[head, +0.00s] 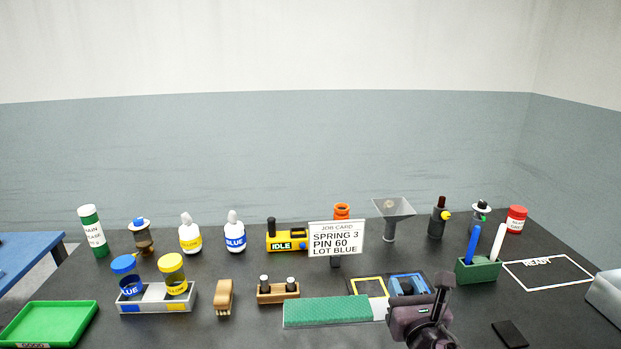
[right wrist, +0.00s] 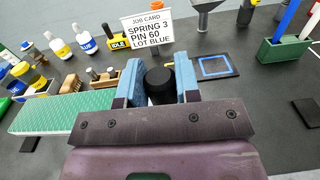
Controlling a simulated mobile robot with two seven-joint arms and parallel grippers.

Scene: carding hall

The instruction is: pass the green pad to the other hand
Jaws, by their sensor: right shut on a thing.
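The green pad (head: 326,311) is a long flat strip with a pale bare end, level in the front middle of the head view. In the right wrist view the green pad (right wrist: 60,112) reaches left from my gripper. My right gripper (head: 410,287) is shut at the pad's right end. Its blue-lined fingers (right wrist: 160,85) stand either side of a black round part, which looks like the pad's grip. The fingers hide part of that end. I cannot tell for sure how high the pad is above the table. My left gripper is not in view.
Behind the pad are a wooden block with two pegs (head: 278,291), a job card (head: 336,239) and a yellow-outlined square (head: 370,286). A brush (head: 225,297), a jar tray (head: 150,306) and a green tray (head: 50,323) lie left. A green pen holder (head: 478,270) stands right.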

